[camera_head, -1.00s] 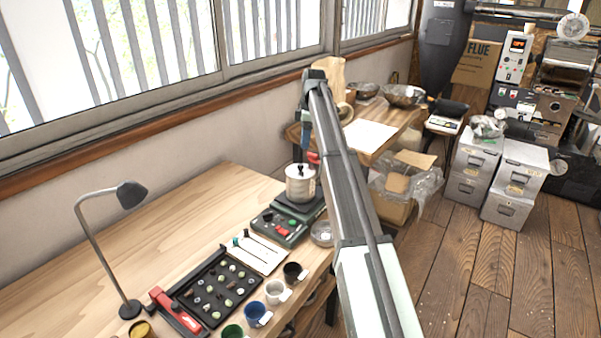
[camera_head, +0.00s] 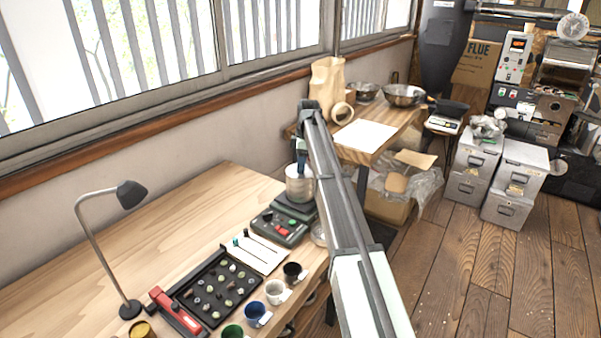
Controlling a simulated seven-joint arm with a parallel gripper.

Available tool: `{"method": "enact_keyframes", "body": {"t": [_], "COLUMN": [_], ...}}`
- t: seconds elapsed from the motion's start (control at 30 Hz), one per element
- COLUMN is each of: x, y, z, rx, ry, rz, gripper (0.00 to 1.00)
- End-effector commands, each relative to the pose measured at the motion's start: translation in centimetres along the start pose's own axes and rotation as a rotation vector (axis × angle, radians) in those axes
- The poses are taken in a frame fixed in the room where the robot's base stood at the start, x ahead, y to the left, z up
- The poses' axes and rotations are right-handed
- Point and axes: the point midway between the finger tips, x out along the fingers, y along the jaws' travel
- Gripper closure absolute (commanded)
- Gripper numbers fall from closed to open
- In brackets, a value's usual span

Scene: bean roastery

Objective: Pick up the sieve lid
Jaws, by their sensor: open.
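A pale metal sieve (camera_head: 298,192) stands upright on a dark scale with green sides (camera_head: 275,228) near the back right of the wooden bench. Its lid is at the top; my gripper covers most of the lid and its dark knob. My gripper (camera_head: 300,172) points down right over the lid, with its fingers low around where the knob is. It is open. I cannot tell whether the fingers touch the knob.
A desk lamp (camera_head: 89,250) stands at the left. A black sample tray (camera_head: 215,325) with a red-handled tool, a card (camera_head: 255,255) and several small cups line the front. A second table (camera_head: 385,148) holds a paper bag (camera_head: 327,85) and bowls. The bench's back left is clear.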

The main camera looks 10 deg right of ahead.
Motion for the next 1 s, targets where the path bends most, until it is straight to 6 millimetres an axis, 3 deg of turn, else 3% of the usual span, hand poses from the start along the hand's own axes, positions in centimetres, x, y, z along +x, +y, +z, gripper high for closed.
{"method": "enact_keyframes", "body": {"t": [0.13,0.7,1.0], "x": [-0.05,-0.08,-0.13], "y": [0.01,0.01,0.02], "z": [-0.01,-0.02,-0.03], "rx": [0.0,0.0,0.0], "ry": [0.0,0.0,0.0], "rz": [0.001,0.0,0.001], "gripper": [0.45,1.0,1.0]}}
